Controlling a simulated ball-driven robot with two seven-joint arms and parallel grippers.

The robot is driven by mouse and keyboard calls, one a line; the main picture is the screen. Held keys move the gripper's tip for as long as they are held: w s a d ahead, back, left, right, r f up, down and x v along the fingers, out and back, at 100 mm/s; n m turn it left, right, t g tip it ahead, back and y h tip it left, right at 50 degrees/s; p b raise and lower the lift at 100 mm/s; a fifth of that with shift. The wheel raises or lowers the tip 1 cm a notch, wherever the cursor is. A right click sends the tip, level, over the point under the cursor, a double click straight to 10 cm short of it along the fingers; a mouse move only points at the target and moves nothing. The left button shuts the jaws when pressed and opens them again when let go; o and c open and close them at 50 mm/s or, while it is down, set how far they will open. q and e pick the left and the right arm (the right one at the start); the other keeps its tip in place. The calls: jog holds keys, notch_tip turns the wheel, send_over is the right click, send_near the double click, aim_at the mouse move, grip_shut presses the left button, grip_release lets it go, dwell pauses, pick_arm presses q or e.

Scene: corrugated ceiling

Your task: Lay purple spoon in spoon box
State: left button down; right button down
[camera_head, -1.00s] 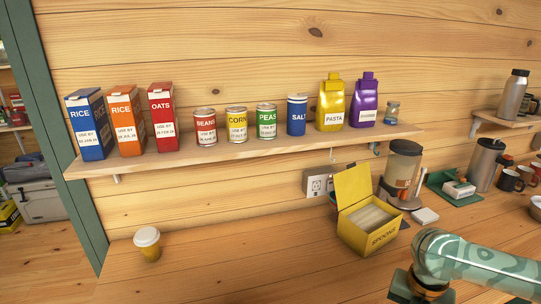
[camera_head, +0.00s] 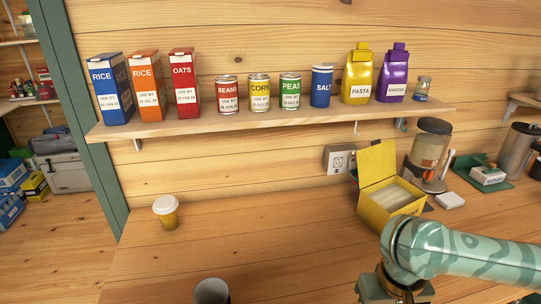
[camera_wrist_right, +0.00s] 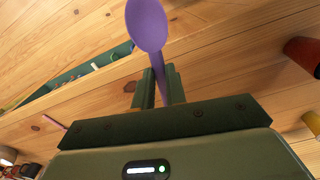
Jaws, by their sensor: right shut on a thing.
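The purple spoon (camera_wrist_right: 148,25) shows in the right wrist view, bowl outward, its handle running down between my fingers. My right gripper (camera_wrist_right: 160,88) is shut on that handle. In the head view my right arm comes in from the right, but its fingers and the spoon are out of frame. The yellow spoon box (camera_head: 385,212) stands on the counter with its lid (camera_head: 377,163) raised and pale dividers or slots inside. My right arm is in front of it, at lower right. My left gripper is in neither view.
A yellow cup with white lid (camera_head: 166,211) stands left on the counter; a grey round-topped object (camera_head: 211,292) is at the bottom edge. A blender-like appliance (camera_head: 428,152) stands right of the box. A shelf (camera_head: 270,122) of food packages hangs above. The counter's middle is clear.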

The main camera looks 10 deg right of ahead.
jog(key=shift+n, duration=0.5)
jog(key=w+a+r+b, duration=0.1)
jog(key=w+a+r, duration=0.2)
jog(key=shift+w+a, duration=0.1)
